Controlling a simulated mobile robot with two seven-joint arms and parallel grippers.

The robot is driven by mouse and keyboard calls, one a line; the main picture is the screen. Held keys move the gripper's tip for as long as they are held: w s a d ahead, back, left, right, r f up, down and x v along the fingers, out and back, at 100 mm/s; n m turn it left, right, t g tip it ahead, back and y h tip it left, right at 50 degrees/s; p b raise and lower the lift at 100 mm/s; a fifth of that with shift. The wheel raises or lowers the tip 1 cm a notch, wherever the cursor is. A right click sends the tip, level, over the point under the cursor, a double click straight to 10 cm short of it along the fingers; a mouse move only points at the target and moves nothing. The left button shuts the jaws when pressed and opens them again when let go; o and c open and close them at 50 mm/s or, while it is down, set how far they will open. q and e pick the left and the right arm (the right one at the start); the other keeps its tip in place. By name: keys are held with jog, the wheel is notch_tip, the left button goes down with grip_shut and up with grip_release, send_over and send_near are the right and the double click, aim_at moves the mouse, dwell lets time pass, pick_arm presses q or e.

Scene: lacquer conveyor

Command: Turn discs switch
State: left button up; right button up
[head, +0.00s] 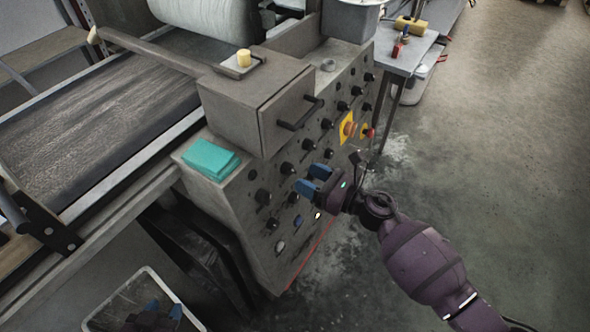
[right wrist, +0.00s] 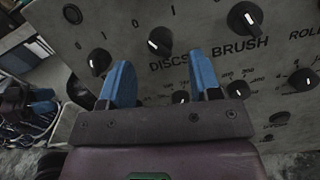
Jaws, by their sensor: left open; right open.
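The discs switch (right wrist: 160,41) is a round black knob with a white pointer mark, above the printed word DISCS in the right wrist view. Its pointer is turned toward the upper left. My right gripper (head: 311,180) is open in front of the grey control panel (head: 262,232). In the right wrist view its blue fingers (right wrist: 160,60) stand apart, with the switch framed between and slightly above the tips, not gripped. I cannot tell which knob it is in the head view. My left gripper (head: 164,309) is open and empty, low at the bottom left.
A similar brush knob (right wrist: 245,17) is to the right, and another knob (right wrist: 99,61) to the left. A grey box with a handle (head: 268,100) juts out above the panel. Emergency buttons (head: 349,128) sit on the panel's right part. Open floor lies right.

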aim_at(295, 171)
jog(key=shift+x, duration=2.2)
jog(key=shift+c, duration=0.6)
jog(key=c, duration=0.8)
